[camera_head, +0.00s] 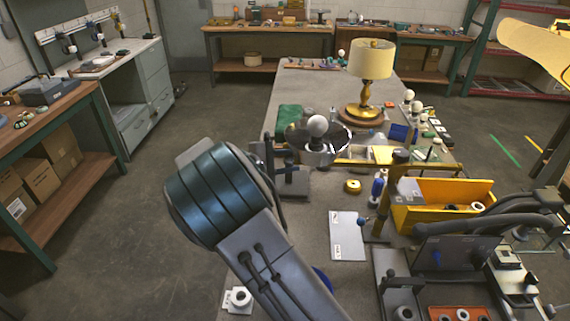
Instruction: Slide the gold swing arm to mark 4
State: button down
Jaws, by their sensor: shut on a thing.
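A gold bar (354,161), which looks like the swing arm, runs left from near the top of a dark gold post (391,192). I cannot tell whether bar and bowl are joined. No numbered mark is readable. My arm's thick teal and grey elbow fills the lower middle left. My gripper is hidden behind it, so its hold does not show.
A black-handled clamp (287,165) stands between my arm and the bowl. A gold lamp (368,75) stands behind. Open floor lies left.

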jog(key=shift+d, duration=0.1)
jog(key=c, duration=1.4)
grip_release()
jog(key=shift+o, duration=0.2)
jog(key=b+v, duration=0.3)
jog(key=v, duration=1.1)
jog(key=shift+w+r, duration=0.1)
